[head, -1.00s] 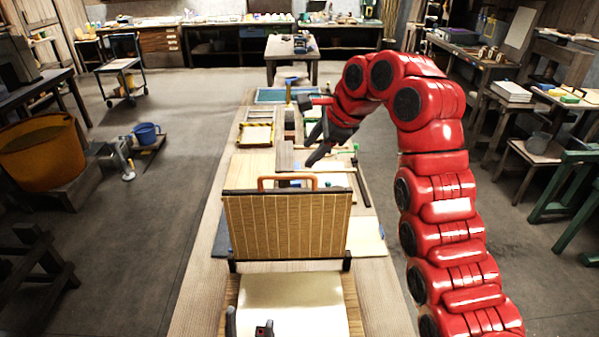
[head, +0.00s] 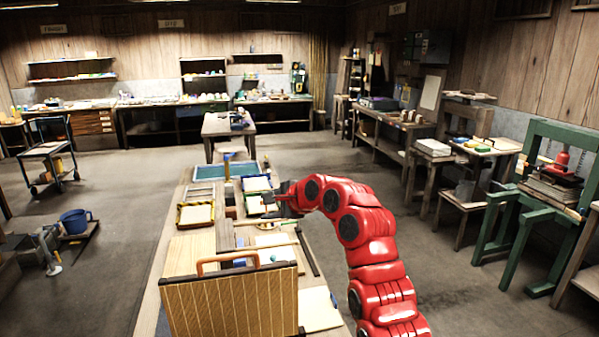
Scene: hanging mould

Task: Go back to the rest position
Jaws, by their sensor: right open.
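My right arm (head: 365,240) is red and reaches in from the lower right, bending left over the workbench. My right gripper (head: 268,206) is dark and open, and holds nothing that I can see. It is over the right part of the bench, beyond the upright mould. The mould (head: 230,303) is a panel of light wooden slats with dark edges and an orange-brown handle (head: 228,262) on top. It stands across the near part of the bench, apart from the gripper, and its lower edge is cut off. My left gripper is not in view.
The workbench (head: 150,300) bears a yellow-edged frame (head: 195,213), a blue-green tray (head: 222,171) and a rod (head: 306,252). A green press stand (head: 545,205) is at the right. A blue bucket (head: 74,221) is at the left.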

